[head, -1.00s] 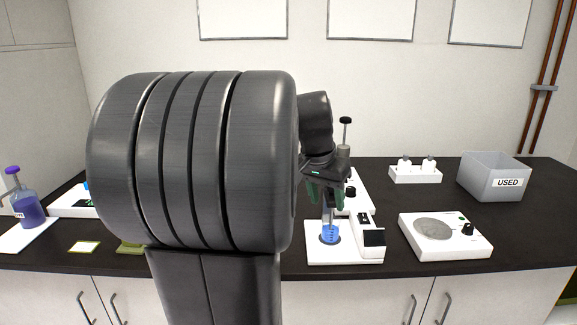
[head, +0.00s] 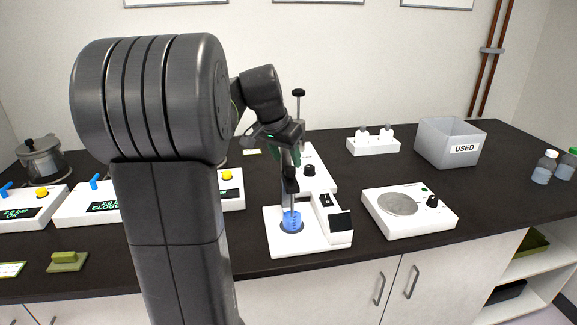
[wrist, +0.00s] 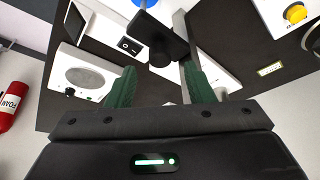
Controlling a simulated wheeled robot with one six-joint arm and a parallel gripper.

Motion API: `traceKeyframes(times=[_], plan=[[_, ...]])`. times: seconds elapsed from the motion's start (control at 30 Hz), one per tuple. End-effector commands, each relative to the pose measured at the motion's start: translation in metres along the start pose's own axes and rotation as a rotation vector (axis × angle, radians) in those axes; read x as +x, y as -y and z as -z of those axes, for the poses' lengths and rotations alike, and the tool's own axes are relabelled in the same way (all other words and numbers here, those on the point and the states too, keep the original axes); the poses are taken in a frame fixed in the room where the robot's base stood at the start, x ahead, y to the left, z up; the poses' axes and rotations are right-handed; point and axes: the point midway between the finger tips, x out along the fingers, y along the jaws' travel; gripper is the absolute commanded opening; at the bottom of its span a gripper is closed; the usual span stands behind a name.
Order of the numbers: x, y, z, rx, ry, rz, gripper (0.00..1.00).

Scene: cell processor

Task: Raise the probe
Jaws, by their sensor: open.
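The probe is a thin upright rod (head: 291,203) whose lower end is in a beaker of blue liquid (head: 292,220) on a white instrument base. A black holder (head: 289,183) is above the beaker; in the wrist view this black bar (wrist: 160,32) has a round black knob (wrist: 162,54). My gripper (head: 287,158) is open just above the holder. In the wrist view its green fingers (wrist: 160,78) are apart on either side of the knob, with no clear contact. The stand post with its black top (head: 299,93) rises behind the gripper. The gripper partly hides the post.
A white stirrer with a grey plate (head: 398,204) is right of the instrument. Behind it are a white rack (head: 373,146) and a grey USED bin (head: 450,143). White display units (head: 88,203) stand left, partly behind my arm. Bare dark counter lies between them.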

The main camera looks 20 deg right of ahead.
Motion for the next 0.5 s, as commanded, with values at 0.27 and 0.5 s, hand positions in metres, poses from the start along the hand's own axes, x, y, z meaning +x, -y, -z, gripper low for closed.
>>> traceKeyframes(times=[0.27, 0.5], plan=[[0.037, 0.0, 0.0, 0.0, 0.002, -0.001, 0.48], [0.043, 0.0, 0.0, 0.0, 0.0, 0.001, 0.48]])
